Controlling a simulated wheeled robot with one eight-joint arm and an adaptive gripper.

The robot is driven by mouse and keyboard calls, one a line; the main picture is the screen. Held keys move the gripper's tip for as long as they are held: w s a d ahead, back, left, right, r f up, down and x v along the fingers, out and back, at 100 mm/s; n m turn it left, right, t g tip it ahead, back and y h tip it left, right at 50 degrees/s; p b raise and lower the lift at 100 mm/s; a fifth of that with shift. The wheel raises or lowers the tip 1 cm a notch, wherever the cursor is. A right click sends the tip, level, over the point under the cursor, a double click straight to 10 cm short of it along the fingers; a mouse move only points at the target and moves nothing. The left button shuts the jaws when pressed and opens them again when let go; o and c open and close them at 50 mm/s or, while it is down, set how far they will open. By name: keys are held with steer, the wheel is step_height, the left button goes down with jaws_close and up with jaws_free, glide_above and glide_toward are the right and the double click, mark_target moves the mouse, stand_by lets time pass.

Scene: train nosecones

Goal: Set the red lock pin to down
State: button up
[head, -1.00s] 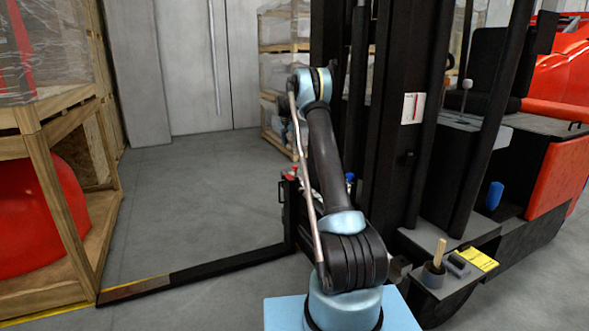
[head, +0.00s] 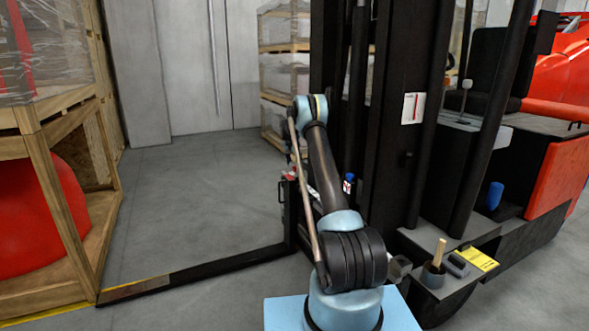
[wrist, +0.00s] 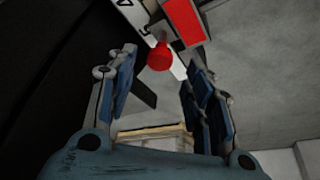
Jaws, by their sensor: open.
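The red lock pin (wrist: 160,57) shows in the wrist view as a round red knob in front of a white marked plate (wrist: 140,15). A red rectangular piece (wrist: 186,20) is just above and right of it. My gripper (wrist: 160,72) is open, its blue-padded fingers left and right of the knob, with visible gaps on both sides. I cannot tell how far the knob is in depth. In the head view my own arm hides the gripper. A small red part (head: 289,175) shows at the end of the forklift carriage; I cannot tell if it is the pin.
The forklift mast (head: 385,130) stands close right of my arm. A black fork (head: 215,266) extends left along the floor to a wooden crate (head: 60,190) with a red nosecone. The floor behind the fork is clear. A blue-and-white part (head: 348,184) is near the mast.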

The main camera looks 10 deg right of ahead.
mark_target(295, 167)
steer(key=shift+x, duration=1.9)
